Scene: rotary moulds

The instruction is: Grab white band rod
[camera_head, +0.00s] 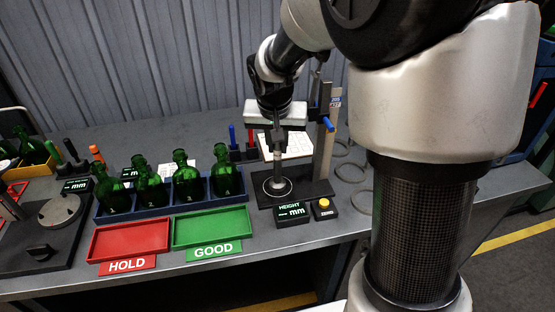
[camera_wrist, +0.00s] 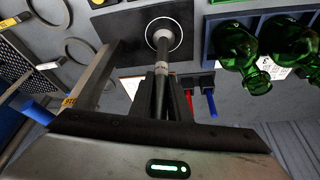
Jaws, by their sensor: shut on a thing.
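The white band rod (camera_head: 277,168) is a dark, thin, upright rod with a pale band near my gripper's fingertips. It also shows in the wrist view (camera_wrist: 161,52), running from the fingertips to the white ring. My gripper (camera_head: 277,138) points down and is shut on the rod's upper part; it shows in the wrist view too (camera_wrist: 162,82). The rod's lower end is over the white ring (camera_head: 278,187) on the black base of the height gauge (camera_head: 307,190). I cannot tell whether it touches the base.
The gauge's upright post (camera_head: 324,140) stands close right of my gripper. A blue-handled rod (camera_head: 232,136) and a red-handled rod (camera_head: 250,140) stand left. Green bottles fill a blue rack (camera_head: 160,208) behind the red HOLD tray (camera_head: 130,240) and green GOOD tray (camera_head: 211,227).

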